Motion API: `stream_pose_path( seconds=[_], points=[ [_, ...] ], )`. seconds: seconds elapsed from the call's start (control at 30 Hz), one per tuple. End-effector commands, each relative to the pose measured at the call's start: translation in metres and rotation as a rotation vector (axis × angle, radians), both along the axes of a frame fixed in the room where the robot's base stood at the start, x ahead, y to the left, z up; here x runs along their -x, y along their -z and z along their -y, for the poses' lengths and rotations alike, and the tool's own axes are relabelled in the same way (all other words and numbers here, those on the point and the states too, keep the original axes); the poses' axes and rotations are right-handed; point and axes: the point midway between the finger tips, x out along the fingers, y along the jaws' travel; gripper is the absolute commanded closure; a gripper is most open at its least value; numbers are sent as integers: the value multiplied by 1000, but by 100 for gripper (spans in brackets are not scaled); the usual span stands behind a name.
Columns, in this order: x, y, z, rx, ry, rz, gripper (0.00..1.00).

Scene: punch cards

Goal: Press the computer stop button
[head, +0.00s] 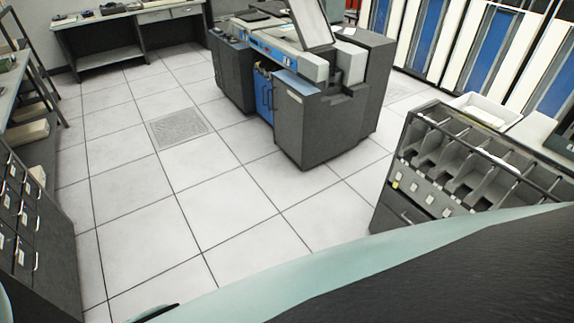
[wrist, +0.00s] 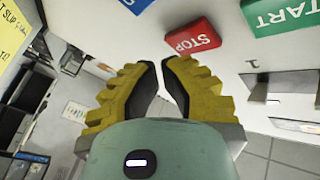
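In the wrist view, the red STOP button (wrist: 193,37) is a raised block with white lettering on a pale panel. The green START button (wrist: 280,13) is to its right at the top edge. My gripper (wrist: 161,62) has two yellow ridged fingers with dark inner pads. A narrow gap shows between the fingers, and nothing is held. The fingertips appear just below and left of the STOP button. I cannot tell how far they are from it in depth. In the head view my gripper is hidden, and no STOP button can be made out.
Part of a blue button (wrist: 137,3) shows at the wrist view's top edge. In the head view, a grey machine with blue panels (head: 300,90) stands mid-room. A card sorter (head: 465,165) is at right, drawers (head: 20,225) at left. Tiled floor (head: 180,215) between is clear.

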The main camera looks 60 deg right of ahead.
Motion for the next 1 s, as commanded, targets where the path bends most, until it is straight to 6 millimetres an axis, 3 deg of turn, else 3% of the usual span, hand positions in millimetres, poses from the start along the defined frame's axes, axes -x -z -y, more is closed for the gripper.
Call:
stream_pose_path(
  seconds=[1.0],
  points=[
    [-4, 0, -7, 0, 2, 0, 100]
  ],
)
